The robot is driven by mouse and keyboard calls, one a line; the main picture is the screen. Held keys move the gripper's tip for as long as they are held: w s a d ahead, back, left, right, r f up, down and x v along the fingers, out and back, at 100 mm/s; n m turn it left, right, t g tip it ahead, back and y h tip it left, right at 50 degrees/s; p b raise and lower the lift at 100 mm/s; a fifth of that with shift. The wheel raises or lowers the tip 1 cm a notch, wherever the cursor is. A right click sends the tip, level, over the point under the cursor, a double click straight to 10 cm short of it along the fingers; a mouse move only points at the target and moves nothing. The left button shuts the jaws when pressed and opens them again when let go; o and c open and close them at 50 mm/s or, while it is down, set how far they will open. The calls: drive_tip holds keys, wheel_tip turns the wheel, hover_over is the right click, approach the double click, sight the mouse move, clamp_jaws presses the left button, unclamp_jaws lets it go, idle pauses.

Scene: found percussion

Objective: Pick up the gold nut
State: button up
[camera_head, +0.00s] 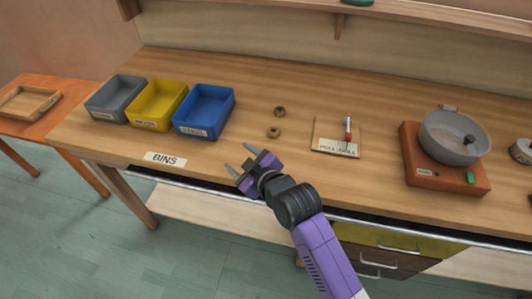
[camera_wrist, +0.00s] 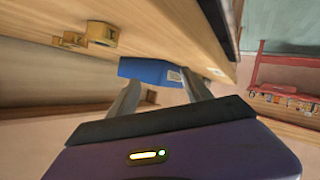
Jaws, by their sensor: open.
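Two small gold-brown nuts lie on the bench: a far one (camera_head: 280,111) and a near one (camera_head: 273,132). I cannot tell which of them the task means by its gold nut. Both also show at the upper left of the wrist view, a larger one (camera_wrist: 101,34) and a smaller one (camera_wrist: 73,40). My gripper (camera_head: 240,159) is open and empty near the bench's front edge, to the left of and nearer than both nuts. Its two fingers (camera_wrist: 160,82) point toward the blue bin in the wrist view and touch nothing.
Grey (camera_head: 114,97), yellow (camera_head: 156,104) and blue (camera_head: 205,111) bins stand at the left. A labelled board with a red-tipped tool (camera_head: 348,131) lies right of the nuts. Farther right, a grey pan (camera_head: 453,137) sits on an orange base (camera_head: 443,172). Bench around the nuts is clear.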

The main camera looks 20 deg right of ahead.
drive_tip(key=w+d+r+n+g, duration=0.1)
drive_tip(key=w+n+g, duration=0.1)
drive_tip(key=n, duration=0.1)
drive_tip(key=w+d+r+n+g+p, duration=0.1)
drive_tip(key=w+n+g, duration=0.1)
drive_tip(key=n+g, duration=0.1)
drive_tip(key=w+d+r+n+g+h+p, duration=0.1)
drive_tip(key=w+n+g, duration=0.2)
drive_tip(key=n, duration=0.1)
drive_tip(key=shift+d+r+n, duration=0.3)
drive_tip(key=shift+d, duration=0.05)
drive_tip(key=s+d+n+g, duration=0.1)
drive_tip(key=s+d+r+n+g+h, duration=0.1)
drive_tip(key=s+n+g, duration=0.1)
drive_tip(key=s+d+n+g+p, duration=0.1)
drive_tip(key=s+d+g, duration=0.1)
drive_tip(key=shift+s+r+h, duration=0.15)
drive_tip(key=shift+r+h, duration=0.05)
drive_tip(key=shift+h, duration=0.1)
drive_tip(key=shift+s+f+n, duration=0.15)
drive_tip(key=shift+s+n, duration=0.05)
drive_tip(key=shift+n, duration=0.2)
drive_tip(key=shift+s+f+b, duration=0.1)
drive_tip(key=shift+f+b, duration=0.6)
drive_tip(key=shift+f, duration=0.25)
drive_tip(key=shift+f+p, duration=0.75)
drive_tip(key=shift+f, duration=1.95)
clamp_jaws()
